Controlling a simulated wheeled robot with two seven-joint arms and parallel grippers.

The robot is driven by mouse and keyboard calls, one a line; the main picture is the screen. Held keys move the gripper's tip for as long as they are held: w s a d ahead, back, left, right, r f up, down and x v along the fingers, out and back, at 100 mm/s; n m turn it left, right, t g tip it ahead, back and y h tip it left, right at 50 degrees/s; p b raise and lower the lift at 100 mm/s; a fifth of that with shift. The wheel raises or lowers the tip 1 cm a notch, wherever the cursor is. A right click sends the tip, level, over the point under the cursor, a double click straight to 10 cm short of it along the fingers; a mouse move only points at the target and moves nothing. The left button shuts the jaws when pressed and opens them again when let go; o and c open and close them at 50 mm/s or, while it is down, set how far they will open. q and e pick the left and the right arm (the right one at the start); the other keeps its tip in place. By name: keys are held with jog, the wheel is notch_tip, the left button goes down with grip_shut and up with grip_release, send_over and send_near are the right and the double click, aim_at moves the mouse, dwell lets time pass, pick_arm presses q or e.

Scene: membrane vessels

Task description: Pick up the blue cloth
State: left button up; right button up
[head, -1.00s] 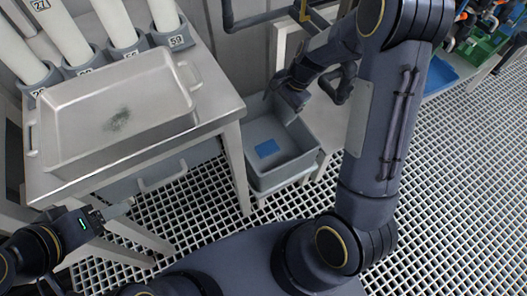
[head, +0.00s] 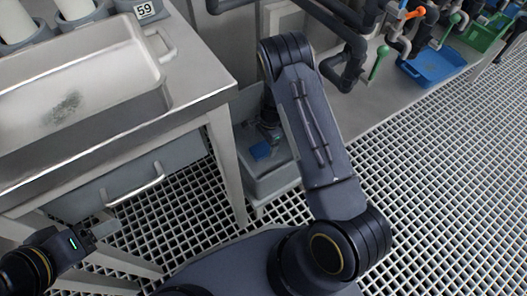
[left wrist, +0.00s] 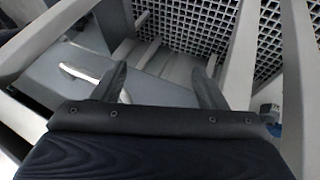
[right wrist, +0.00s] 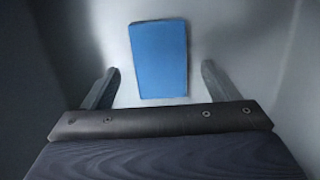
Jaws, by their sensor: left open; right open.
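The blue cloth (right wrist: 159,60) lies flat on the floor of a grey bin. It also shows in the head view (head: 261,150), partly hidden by my right arm. My right gripper (right wrist: 158,85) is open and empty inside the bin, its two fingers apart on either side of the cloth's lower part in the right wrist view. I cannot tell how high the fingers are above the cloth. The grey bin (head: 270,187) stands beside the metal table. My left gripper (left wrist: 167,80) is open and empty at the lower left of the head view (head: 108,228).
A metal table (head: 190,105) holds a shallow metal tray (head: 120,50) with a dark stain. A grey drawer with a handle (head: 135,188) is under it. Pipes and valves run along the back, with a blue crate (head: 432,66) and green crate (head: 484,35). The grating floor (head: 440,190) at right is clear.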

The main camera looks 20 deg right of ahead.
aim_at(264, 148)
jog(key=shift+a+f, duration=0.2)
jog(key=shift+f, duration=0.85)
pick_arm(q)
jog(key=shift+f, duration=0.45)
pick_arm(e)
jog(key=shift+r, duration=0.1)
jog(key=c, duration=1.1)
pick_arm(q)
notch_tip(264, 148, up, 4)
jog(key=p, duration=0.4)
jog(key=shift+r, duration=0.15)
pick_arm(e)
jog(key=shift+o, duration=0.2)
notch_tip(264, 148, up, 10)
jog(key=o, duration=0.4)
jog(key=c, duration=0.3)
